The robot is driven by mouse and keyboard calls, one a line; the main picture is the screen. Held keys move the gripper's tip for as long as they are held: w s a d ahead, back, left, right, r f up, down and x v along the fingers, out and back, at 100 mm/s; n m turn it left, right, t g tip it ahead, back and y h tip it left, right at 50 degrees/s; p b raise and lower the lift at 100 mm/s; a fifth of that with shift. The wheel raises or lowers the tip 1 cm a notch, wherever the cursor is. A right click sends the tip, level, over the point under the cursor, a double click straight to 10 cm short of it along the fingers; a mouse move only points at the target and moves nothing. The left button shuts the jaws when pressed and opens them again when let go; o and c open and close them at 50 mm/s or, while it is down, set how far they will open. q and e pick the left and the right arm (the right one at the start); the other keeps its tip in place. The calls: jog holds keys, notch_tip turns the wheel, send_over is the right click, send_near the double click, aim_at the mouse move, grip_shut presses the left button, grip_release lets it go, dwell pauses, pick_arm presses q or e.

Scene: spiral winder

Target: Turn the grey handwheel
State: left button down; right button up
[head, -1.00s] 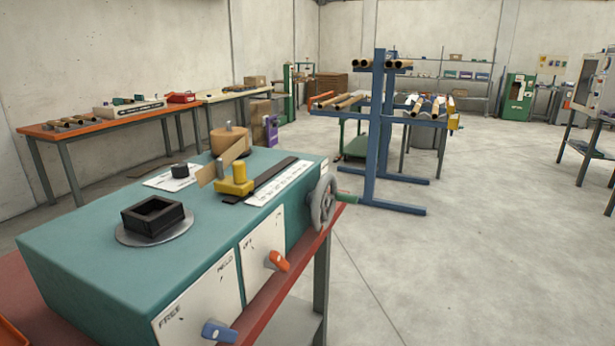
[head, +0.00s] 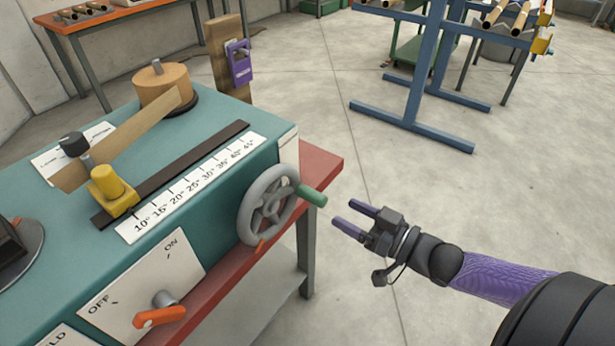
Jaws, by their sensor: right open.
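The grey handwheel (head: 269,205) is mounted on the right end of the teal winder (head: 225,118). Its green handle (head: 312,196) sticks out to the right from the rim. My right gripper (head: 349,214) comes in from the right, its purple fingers apart and empty. In the picture it is just right of the green handle, with a gap between them. A yellow block (head: 109,188) sits by the black slide along the white angle scale (head: 190,188). My left gripper is not in view.
An orange switch lever (head: 158,317) is on the winder's front panel, below the wheel. The red bench edge (head: 322,170) runs under the wheel. A blue rack (head: 420,90) stands behind on open floor. A purple device (head: 239,63) is on a post at the back.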

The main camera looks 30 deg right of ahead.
aim_at(300, 189)
jog(key=b+x, duration=0.1)
jog(key=x, duration=0.3)
jog(key=b+x, duration=0.2)
jog(key=x, duration=0.2)
jog(key=shift+a+f, duration=0.15)
jog(key=shift+f, duration=0.05)
jog(key=shift+w+a+r, duration=0.1)
jog(key=shift+w+a, duration=0.05)
jog(key=shift+w, duration=0.2)
jog(key=shift+c, duration=0.8)
jog(key=c, duration=0.7)
grip_shut()
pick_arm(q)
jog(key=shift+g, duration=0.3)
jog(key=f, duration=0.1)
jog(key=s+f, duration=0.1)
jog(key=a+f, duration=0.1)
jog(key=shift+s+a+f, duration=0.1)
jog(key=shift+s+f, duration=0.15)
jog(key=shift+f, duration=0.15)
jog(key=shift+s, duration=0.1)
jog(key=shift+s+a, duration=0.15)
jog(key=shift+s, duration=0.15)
